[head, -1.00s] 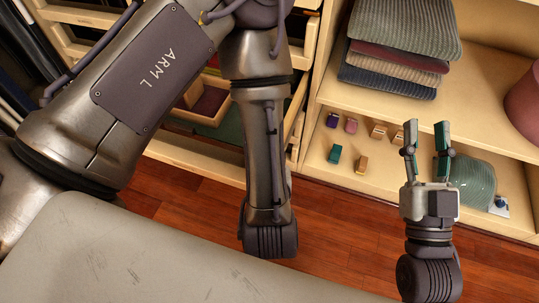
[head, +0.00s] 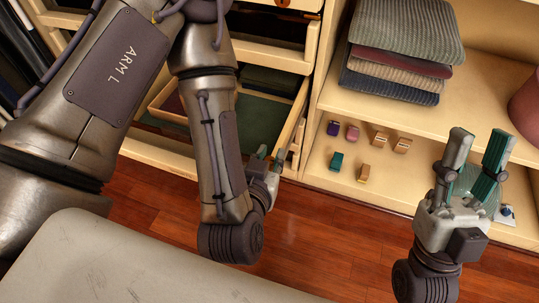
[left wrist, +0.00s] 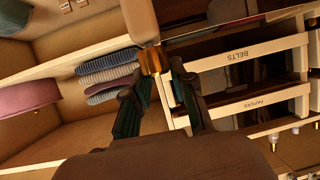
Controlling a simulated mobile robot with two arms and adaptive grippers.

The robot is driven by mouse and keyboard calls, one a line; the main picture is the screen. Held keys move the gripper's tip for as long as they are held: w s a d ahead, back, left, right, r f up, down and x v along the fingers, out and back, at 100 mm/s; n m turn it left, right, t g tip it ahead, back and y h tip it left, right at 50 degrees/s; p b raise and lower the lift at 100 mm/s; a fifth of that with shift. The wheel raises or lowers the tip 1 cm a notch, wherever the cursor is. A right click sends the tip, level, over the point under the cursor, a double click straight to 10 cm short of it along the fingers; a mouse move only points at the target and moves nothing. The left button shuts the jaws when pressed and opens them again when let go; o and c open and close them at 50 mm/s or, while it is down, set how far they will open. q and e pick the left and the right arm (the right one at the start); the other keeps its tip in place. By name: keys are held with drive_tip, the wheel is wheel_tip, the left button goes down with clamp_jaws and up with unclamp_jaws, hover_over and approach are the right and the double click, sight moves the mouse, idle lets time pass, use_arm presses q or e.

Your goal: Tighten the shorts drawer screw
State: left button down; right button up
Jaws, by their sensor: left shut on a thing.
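My left gripper (head: 268,165) is low beside the front right corner of an open drawer (head: 297,118), partly hidden behind my left arm. The tool's tip is hidden. My right gripper (head: 477,155) is open and empty, fingers upward, in front of the right shelf. I cannot make out a shorts label or the screw.
Folded clothes (head: 405,45) lie on the upper shelf. Several small coloured blocks (head: 352,132) stand on the lower shelf. Drawer fronts labelled BELTS (left wrist: 235,55) and PAPERS (left wrist: 248,103) show in the left wrist view. The wooden floor (head: 330,240) in front is clear.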

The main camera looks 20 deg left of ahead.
use_arm(q)
drive_tip(key=shift+w+r, duration=0.1)
drive_tip(key=shift+r, duration=0.1)
drive_tip(key=c, duration=0.9)
unclamp_jaws()
drive_tip(key=shift+c, duration=0.2)
drive_tip(key=shift+f, duration=0.1)
